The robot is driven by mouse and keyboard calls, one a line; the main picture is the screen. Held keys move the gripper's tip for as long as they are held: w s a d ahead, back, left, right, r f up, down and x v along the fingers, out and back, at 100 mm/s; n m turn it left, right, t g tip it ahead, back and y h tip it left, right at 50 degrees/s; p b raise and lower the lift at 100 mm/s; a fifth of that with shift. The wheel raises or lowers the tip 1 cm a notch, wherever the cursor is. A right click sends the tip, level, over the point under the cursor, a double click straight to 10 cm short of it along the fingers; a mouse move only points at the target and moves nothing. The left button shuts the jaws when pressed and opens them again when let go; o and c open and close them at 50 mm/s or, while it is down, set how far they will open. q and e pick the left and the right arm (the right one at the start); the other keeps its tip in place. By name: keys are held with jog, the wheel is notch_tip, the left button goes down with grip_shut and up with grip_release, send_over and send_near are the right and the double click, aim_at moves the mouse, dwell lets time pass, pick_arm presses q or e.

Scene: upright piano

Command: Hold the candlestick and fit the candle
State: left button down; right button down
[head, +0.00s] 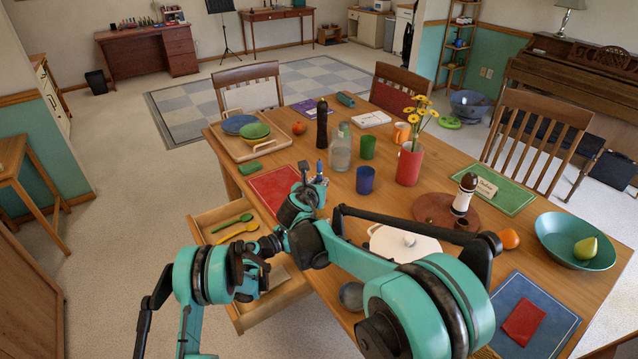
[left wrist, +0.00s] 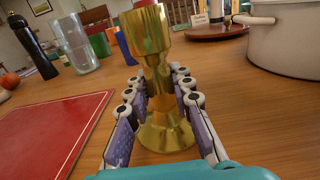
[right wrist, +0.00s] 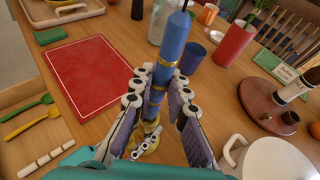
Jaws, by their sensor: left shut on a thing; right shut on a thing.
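The brass candlestick (left wrist: 165,125) stands upright on the table in the left wrist view. My left gripper (left wrist: 157,82) is shut around its stem, below the cup. The blue candle (right wrist: 173,42) with gold bands is upright in the right wrist view, and my right gripper (right wrist: 160,80) is shut on it. Part of the candlestick (right wrist: 150,143) shows under the candle's lower end. Whether the candle's end touches or sits in the cup, I cannot tell. In the head view the candle (head: 319,169) shows small, and my arms hide the candlestick.
A red mat (right wrist: 85,75) lies left of the candle. A blue cup (head: 365,180), glass bottle (head: 340,150) and red vase (head: 409,165) stand behind. A white pot (head: 385,243) is close on the right. An open drawer (head: 205,222) juts out at the front left.

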jog(key=shift+f, duration=2)
dwell(1.7)
jog(key=c, duration=1.4)
grip_release()
jog(key=v, duration=1.2)
pick_arm(q)
jog(key=c, duration=1.3)
grip_release()
